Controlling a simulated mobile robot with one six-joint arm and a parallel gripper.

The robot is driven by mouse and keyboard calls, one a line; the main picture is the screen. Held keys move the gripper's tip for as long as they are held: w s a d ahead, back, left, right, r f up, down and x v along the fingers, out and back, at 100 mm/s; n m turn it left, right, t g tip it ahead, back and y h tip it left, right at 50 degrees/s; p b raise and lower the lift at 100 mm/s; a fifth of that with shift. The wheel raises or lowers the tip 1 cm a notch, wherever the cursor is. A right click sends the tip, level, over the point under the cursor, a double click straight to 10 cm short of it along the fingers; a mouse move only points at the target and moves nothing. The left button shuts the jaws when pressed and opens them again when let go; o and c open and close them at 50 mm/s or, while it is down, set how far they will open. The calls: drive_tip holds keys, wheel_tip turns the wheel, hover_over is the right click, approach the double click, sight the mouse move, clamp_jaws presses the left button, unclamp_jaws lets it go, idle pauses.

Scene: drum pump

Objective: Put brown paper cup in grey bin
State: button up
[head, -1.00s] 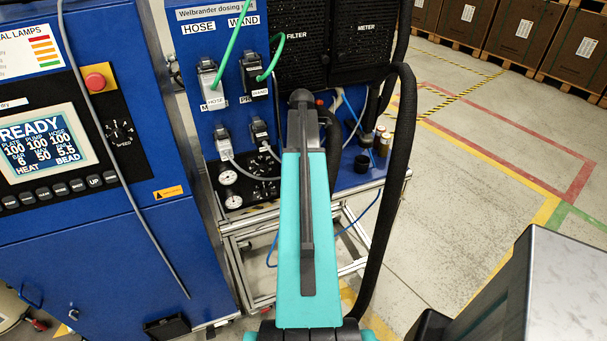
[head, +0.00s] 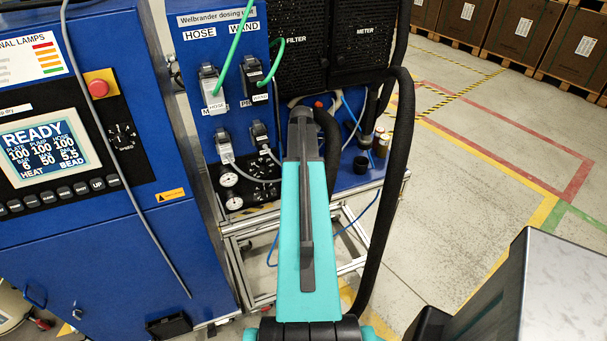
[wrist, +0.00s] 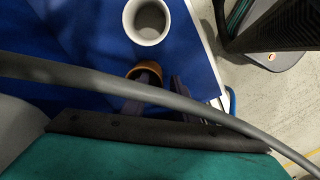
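In the wrist view, a brown round rim (wrist: 147,70) with a dark inside, probably the brown paper cup, shows on the blue surface, partly covered by a dark finger. My gripper (wrist: 155,92) is close by. Its dark fingers look apart with blue between them, though a grey cable hides part of them. I cannot tell whether they touch the cup. A pale cup with a grey inside (wrist: 149,20) stands just beyond. In the head view my arm hides the gripper. I cannot make out a grey bin for certain.
In the head view, a brownish-gold container (head: 382,146) and a dark round one (head: 362,164) stand on the blue shelf (head: 345,180). The dosing unit (head: 220,110) with plugs and hoses rises behind my arm. A thick black hose hangs at right.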

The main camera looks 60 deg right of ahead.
drive_tip(key=shift+f, duration=0.4)
clamp_jaws()
